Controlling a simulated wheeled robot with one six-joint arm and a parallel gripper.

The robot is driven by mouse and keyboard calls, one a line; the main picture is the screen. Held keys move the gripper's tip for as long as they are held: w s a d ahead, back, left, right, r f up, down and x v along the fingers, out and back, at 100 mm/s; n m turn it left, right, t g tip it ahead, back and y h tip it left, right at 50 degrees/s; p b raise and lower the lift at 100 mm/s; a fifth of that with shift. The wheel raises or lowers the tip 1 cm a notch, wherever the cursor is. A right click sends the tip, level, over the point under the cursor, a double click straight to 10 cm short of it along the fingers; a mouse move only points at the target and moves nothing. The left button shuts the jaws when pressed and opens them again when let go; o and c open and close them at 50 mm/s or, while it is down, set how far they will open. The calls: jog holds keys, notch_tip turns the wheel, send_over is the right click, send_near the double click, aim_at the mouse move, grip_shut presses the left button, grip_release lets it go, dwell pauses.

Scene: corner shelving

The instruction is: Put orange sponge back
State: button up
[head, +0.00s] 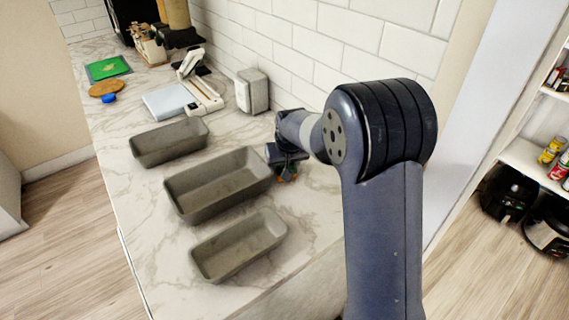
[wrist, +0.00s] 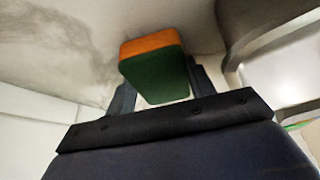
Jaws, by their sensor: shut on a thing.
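The orange sponge (wrist: 150,46), with a dark green face, sits between the two fingers of my gripper (wrist: 158,88) in the wrist view. My gripper is shut on it. In the head view, my gripper (head: 288,172) is over the counter, just right of the middle grey loaf pan (head: 185,197). Only a small orange bit of the sponge (head: 281,179) shows there below the gripper. Whether the sponge touches the counter cannot be told.
Two more grey pans stand on the marble counter, one behind (head: 140,150) and one in front (head: 207,262). A metal canister (head: 252,92), a white scale-like device (head: 203,94) and a green board (head: 108,68) are farther back. A tiled wall (head: 325,45) bounds the counter.

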jog(key=shift+f, duration=0.2)
jog(key=o, duration=0.6)
jog(key=shift+r, duration=0.1)
jog(key=shift+s+r, duration=0.1)
jog(key=shift+r, duration=0.3)
jog(key=a+v, duration=0.1)
jog(key=v, duration=1)
jog(key=shift+d+r+b, duration=0.2)
jog(key=shift+d+b, duration=0.15)
jog(key=shift+d, duration=0.15)
jog(key=shift+s, duration=0.15)
